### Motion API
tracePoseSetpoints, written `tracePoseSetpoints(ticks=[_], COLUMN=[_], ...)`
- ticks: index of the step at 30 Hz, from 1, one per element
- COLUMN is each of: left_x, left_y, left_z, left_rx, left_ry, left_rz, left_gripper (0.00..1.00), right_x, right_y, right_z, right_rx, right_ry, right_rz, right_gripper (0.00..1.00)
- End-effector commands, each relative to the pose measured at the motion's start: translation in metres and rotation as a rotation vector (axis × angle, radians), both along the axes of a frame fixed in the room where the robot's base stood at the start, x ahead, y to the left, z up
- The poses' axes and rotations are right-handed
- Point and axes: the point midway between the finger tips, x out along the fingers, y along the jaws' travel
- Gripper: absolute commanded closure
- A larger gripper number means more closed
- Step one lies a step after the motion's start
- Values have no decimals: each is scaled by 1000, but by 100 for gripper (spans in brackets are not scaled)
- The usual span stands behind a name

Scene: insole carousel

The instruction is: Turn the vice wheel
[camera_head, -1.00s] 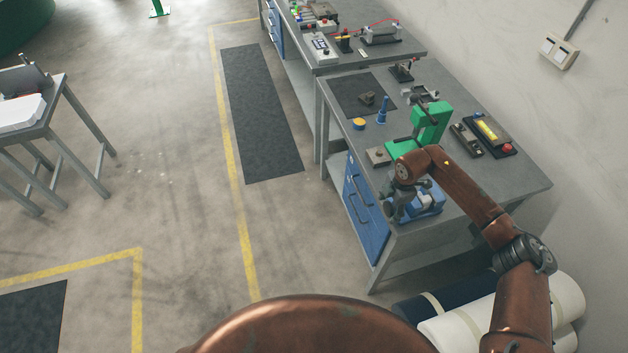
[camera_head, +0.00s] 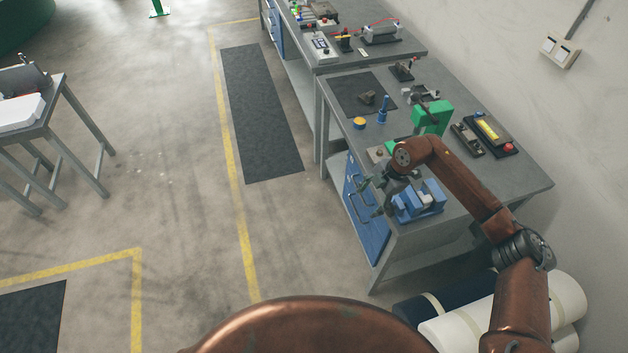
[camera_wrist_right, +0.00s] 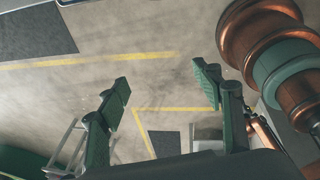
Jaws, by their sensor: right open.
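The blue vice (camera_head: 424,203) sits on the front left corner of the near bench (camera_head: 465,219). Its wheel cannot be made out from the gripper parts in front of it. My right gripper (camera_head: 369,197) is beside the vice on its left, out past the bench edge and over the drawer front. Its fingers are spread and empty. In the right wrist view the two green finger pads (camera_wrist_right: 163,88) stand wide apart, with only floor seen between them and no vice in sight. My left gripper is not in view.
A green machine (camera_head: 433,117) stands on the bench behind my right forearm. A blue bottle-like tool (camera_head: 382,110), a yellow-topped tin (camera_head: 359,124) and a yellow-marked device (camera_head: 488,129) are farther off. Blue drawers (camera_head: 365,215) are below.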

Motion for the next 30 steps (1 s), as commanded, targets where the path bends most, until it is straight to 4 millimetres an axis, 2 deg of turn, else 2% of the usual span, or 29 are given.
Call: tracePoseSetpoints(ticks=[8, 15, 22, 30], left_x=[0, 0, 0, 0], left_y=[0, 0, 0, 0], left_z=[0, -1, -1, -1], left_rx=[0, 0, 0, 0], left_ry=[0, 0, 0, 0], left_rz=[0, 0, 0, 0], left_gripper=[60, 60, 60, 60], right_x=[-14, -25, -33, -39], right_y=[53, 97, 134, 169], right_z=[0, 11, 30, 69], right_rx=[192, 374, 557, 803], right_ry=[-42, -93, -154, -256], right_rz=[75, 121, 136, 108], right_gripper=[40, 40, 40, 40])
